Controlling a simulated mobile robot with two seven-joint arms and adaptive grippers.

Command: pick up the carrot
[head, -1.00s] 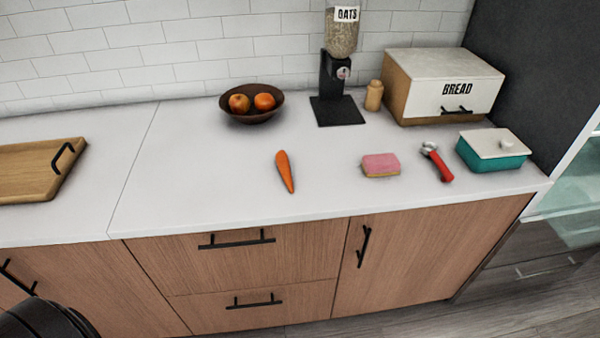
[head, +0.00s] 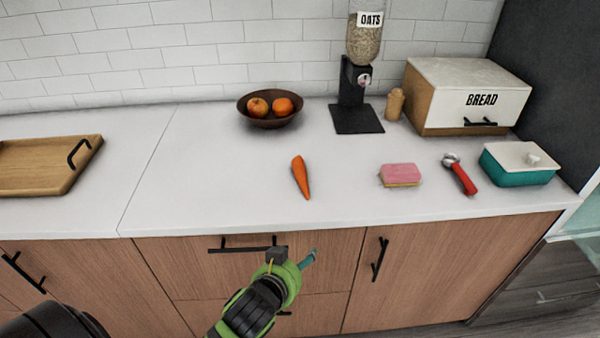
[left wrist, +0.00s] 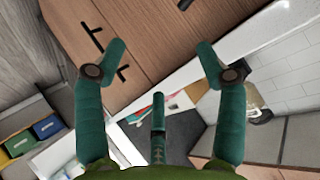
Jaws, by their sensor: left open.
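The orange carrot (head: 300,177) lies on the white countertop, near its front edge and pointing toward it. My left gripper (head: 292,258) is in front of the drawers, lower than the carrot in the head view and apart from it. In the left wrist view its teal fingers (left wrist: 150,62) are spread apart with nothing between them. The carrot cannot be made out in the left wrist view. My right gripper does not show.
A pink sponge (head: 400,175), a red-handled tool (head: 462,178) and a teal dish (head: 518,170) lie right of the carrot. Behind are a fruit bowl (head: 270,120), an oats dispenser (head: 357,95) and a bread box (head: 468,100). A wooden tray (head: 35,178) is at left. Counter around the carrot is clear.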

